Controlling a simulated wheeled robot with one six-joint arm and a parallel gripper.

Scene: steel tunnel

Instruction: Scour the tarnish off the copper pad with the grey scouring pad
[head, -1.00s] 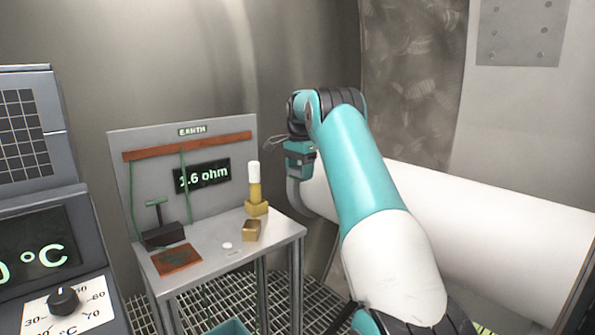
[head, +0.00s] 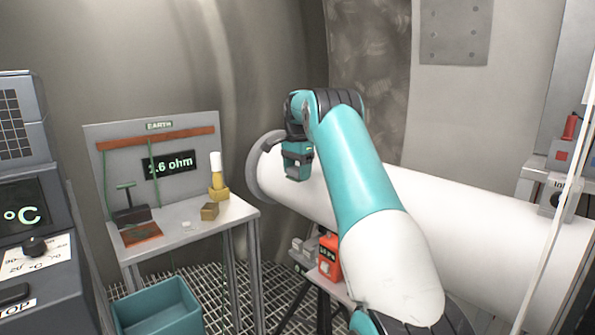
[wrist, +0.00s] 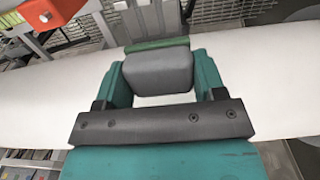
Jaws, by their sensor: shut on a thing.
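The copper pad (head: 141,235) lies flat on the front left of the grey bench (head: 190,230), with a brownish, uneven surface. My gripper (head: 298,165) is to the right of the bench, in front of a large white pipe. In the wrist view my gripper (wrist: 158,78) has its two teal fingers shut on a grey block with a green layer on its far side, the scouring pad (wrist: 157,73). It is held over the white pipe, well apart from the copper pad. The pad is hard to make out in the head view.
The bench also holds a yellow-based post with a white top (head: 216,170), a small brass block (head: 209,211) and a black clamp (head: 130,212). Its back panel reads 1.6 ohm. A teal bin (head: 155,308) stands below. The white pipe (head: 430,210) runs across the right.

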